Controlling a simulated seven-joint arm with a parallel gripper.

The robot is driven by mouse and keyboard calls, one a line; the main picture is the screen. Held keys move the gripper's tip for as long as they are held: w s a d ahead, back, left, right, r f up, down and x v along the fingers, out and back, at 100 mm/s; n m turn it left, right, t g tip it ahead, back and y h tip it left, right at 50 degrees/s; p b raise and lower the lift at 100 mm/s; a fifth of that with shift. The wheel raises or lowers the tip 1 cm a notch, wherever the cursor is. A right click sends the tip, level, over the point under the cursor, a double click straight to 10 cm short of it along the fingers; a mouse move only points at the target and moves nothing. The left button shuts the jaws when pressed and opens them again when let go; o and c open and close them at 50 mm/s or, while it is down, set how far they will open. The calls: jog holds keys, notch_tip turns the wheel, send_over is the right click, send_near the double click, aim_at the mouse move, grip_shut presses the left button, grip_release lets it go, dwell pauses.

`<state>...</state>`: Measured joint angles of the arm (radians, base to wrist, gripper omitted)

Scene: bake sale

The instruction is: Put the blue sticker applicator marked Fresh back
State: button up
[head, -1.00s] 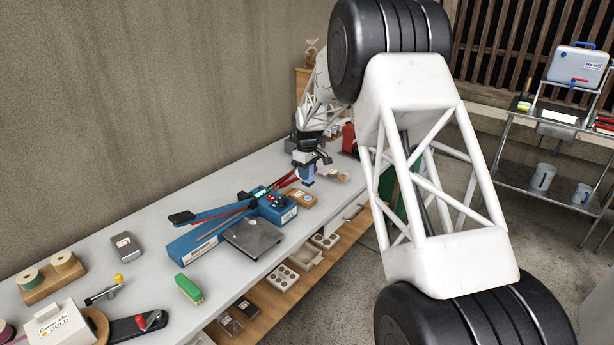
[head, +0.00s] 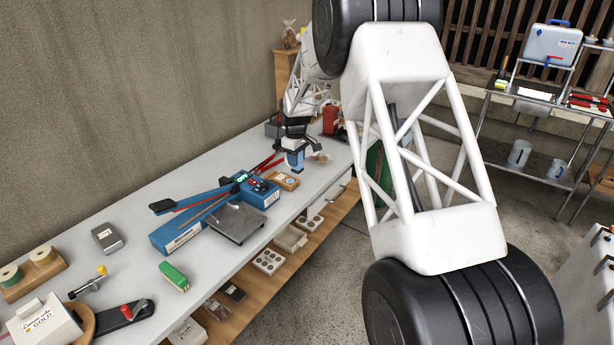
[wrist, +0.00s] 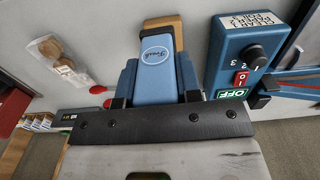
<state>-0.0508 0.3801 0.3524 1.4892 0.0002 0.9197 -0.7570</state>
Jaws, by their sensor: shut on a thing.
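The blue applicator (wrist: 158,75) carries an oval label reading "Fresh" in the wrist view. My gripper (wrist: 155,98) is shut on it, with a dark finger on each side. In the head view my gripper (head: 296,148) holds the blue applicator (head: 297,162) over the worktable, near its front edge. A small wooden block with a round blue mark (head: 286,181) lies just left of and below it. In the wrist view a wooden surface (wrist: 166,24) shows partly behind the applicator. I cannot tell whether the applicator touches anything beneath.
A blue machine with a switch box (head: 258,188) and long arm stands left of my gripper. A grey plate (head: 235,222) is in front of it. A bagged item (wrist: 55,52) and red box (head: 331,118) are nearby. The grey tabletop (head: 140,215) has clear patches farther left.

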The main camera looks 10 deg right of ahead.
jog(key=s+d+f, duration=0.3)
jog(key=s+d, duration=0.3)
jog(key=s, duration=0.1)
jog(key=shift+s+d, duration=0.35)
jog(key=shift+f, duration=0.1)
jog(key=shift+w+d+f, duration=0.1)
jog(key=shift+w+f, duration=0.1)
jog(key=shift+w, duration=2.35)
jog(key=shift+w+f, duration=0.25)
jog(key=shift+w, duration=2.25)
jog(key=shift+w+d+f, duration=0.1)
jog(key=shift+w+f, duration=0.1)
jog(key=shift+w, duration=2.35)
jog(key=shift+w+f, duration=0.1)
jog(key=shift+w, duration=0.35)
jog(key=shift+f, duration=1.7)
jog(key=shift+f, duration=0.15)
jog(key=o, duration=0.9)
